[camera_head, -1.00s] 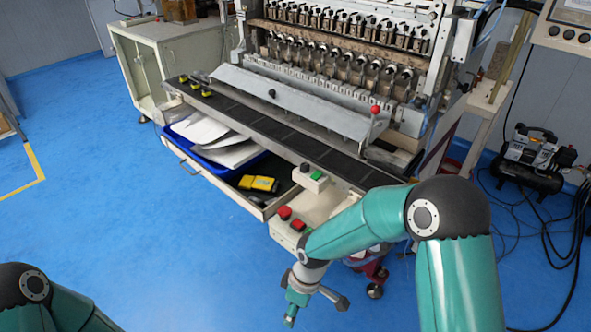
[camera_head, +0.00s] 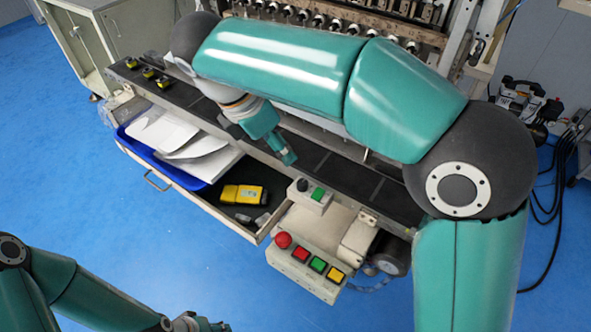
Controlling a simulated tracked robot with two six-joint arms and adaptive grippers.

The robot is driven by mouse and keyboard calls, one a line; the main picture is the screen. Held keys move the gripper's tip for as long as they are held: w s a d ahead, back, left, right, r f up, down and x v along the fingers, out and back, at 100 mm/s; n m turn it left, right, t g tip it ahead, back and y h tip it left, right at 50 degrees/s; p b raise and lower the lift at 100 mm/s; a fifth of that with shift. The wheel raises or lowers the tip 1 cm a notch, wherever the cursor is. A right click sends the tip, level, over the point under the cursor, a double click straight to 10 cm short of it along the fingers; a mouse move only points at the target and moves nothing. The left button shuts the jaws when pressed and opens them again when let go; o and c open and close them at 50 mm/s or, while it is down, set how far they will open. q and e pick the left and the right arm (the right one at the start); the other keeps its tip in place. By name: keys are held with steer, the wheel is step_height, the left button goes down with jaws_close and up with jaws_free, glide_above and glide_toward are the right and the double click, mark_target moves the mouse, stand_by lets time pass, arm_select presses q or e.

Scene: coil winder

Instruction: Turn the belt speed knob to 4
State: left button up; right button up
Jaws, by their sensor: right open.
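A small light control box (camera_head: 311,203) stands at the front edge of the conveyor belt (camera_head: 325,160). On it is a dark round knob (camera_head: 302,185), which looks like the belt speed knob, beside a green button (camera_head: 318,194). Its scale and pointer are too small to read. My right gripper (camera_head: 289,158) is open and empty. It hangs over the belt, a little above and left of the knob in the picture, apart from it. My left gripper (camera_head: 200,323) is at the bottom edge, partly cut off, far from the box; its jaws cannot be made out.
A lower panel (camera_head: 300,273) carries a red mushroom button (camera_head: 283,240) and red, green and yellow buttons. An open drawer (camera_head: 190,198) holds a blue tray (camera_head: 137,151) with papers and a yellow device (camera_head: 243,194). The winder stands behind the belt. Blue floor is free in front.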

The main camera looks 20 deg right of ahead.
mark_target(301, 182)
steer(key=x, duration=1)
steer(key=a+x, duration=0.1)
steer(key=x, duration=0.5)
steer(key=shift+w+f, duration=0.15)
